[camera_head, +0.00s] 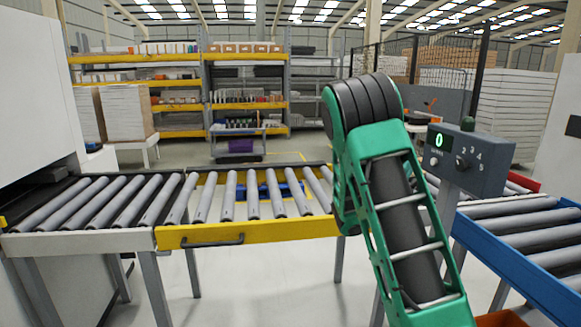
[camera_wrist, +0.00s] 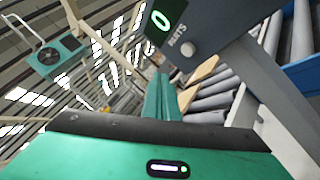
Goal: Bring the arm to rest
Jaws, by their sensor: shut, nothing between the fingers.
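My green arm (camera_head: 395,200) rises from the bottom of the head view and bends at a black ribbed joint near the middle. My gripper is hidden in that view. In the wrist view my gripper (camera_wrist: 161,80) shows with its two green fingers side by side and touching, with nothing between them. It points past the grey control box, which has a lit green 0 (camera_wrist: 168,20), and nothing is in its grasp.
A yellow-railed roller conveyor (camera_head: 250,234) runs across the left and middle. A blue-railed roller conveyor (camera_head: 520,268) stands at the right, near the control box (camera_head: 470,160) on its post. Shelves (camera_head: 180,95) and stacked white boards (camera_head: 512,115) stand behind. Open floor lies beyond the conveyors.

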